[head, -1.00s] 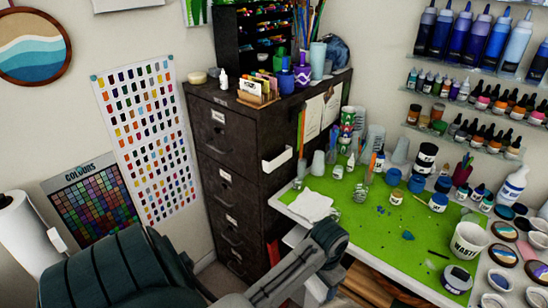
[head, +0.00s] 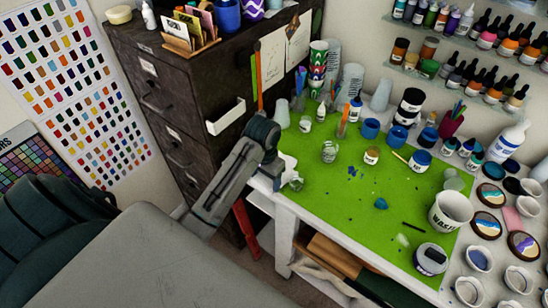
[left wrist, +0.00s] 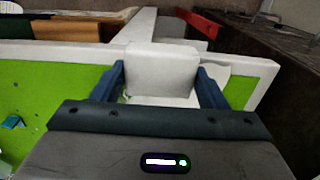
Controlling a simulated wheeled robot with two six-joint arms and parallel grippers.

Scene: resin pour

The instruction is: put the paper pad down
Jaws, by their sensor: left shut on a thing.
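My left gripper (head: 272,170) is over the left corner of the green-topped table, seen from above in the head view. In the left wrist view, its two blue fingers (left wrist: 160,88) are shut on a white paper pad (left wrist: 160,68). A white sheet shows below and beside the pad in that view. In the head view, my arm hides most of the pad, and only white patches (head: 288,164) show beside the gripper. I cannot tell whether the pad touches the table. My right gripper is not in view.
The green mat (head: 330,195) has bare room in its middle and front. A glass jar (head: 329,151), blue-lidded pots, cups and a waste cup (head: 450,211) stand farther right and back. A dark filing cabinet (head: 195,100) stands close behind the arm.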

